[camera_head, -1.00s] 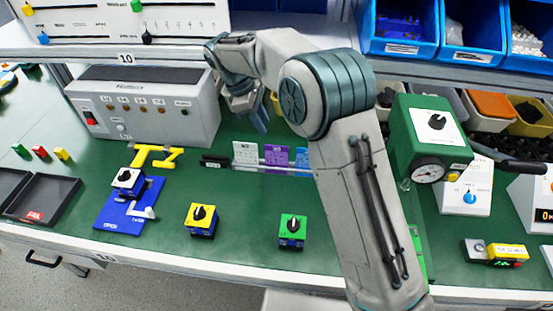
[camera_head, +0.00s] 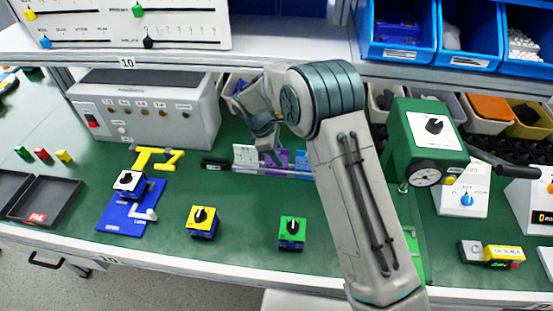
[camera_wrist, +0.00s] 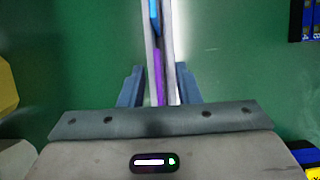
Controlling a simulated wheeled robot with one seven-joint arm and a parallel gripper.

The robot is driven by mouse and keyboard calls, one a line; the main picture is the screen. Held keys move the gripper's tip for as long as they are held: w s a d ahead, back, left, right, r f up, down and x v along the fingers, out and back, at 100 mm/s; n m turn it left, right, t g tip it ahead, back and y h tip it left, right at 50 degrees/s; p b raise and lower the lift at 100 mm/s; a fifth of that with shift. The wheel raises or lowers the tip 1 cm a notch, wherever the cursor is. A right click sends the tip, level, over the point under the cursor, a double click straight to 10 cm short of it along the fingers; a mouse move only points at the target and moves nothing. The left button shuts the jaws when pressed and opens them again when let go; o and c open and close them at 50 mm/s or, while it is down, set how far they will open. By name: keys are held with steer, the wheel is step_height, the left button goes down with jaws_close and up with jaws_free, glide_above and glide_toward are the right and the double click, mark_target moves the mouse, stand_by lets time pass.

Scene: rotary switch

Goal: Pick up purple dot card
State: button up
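The purple dot card (camera_head: 279,158) stands upright in a clear card rack on the green bench, between a white card (camera_head: 244,156) on its left and a blue-violet card (camera_head: 302,159) on its right. My gripper (camera_head: 268,146) is low over the rack and partly covers the purple card in the head view. In the wrist view, my gripper (camera_wrist: 159,86) is open, with one finger on each side of the rack. The purple card's edge (camera_wrist: 158,76) shows as a thin strip between the fingers, with gaps to both. A blue edge (camera_wrist: 154,18) lies farther along the rack.
A grey box (camera_head: 145,108) stands left of the rack, and a green press with a gauge (camera_head: 425,140) stands right. Yellow (camera_head: 202,222) and green (camera_head: 292,234) switch blocks sit in front. A shelf edge (camera_head: 300,62) runs behind and above.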

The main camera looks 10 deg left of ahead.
steer(key=shift+d+f, duration=0.1)
steer(key=shift+f, duration=0.1)
jaws_close()
steer(key=shift+r, duration=0.15)
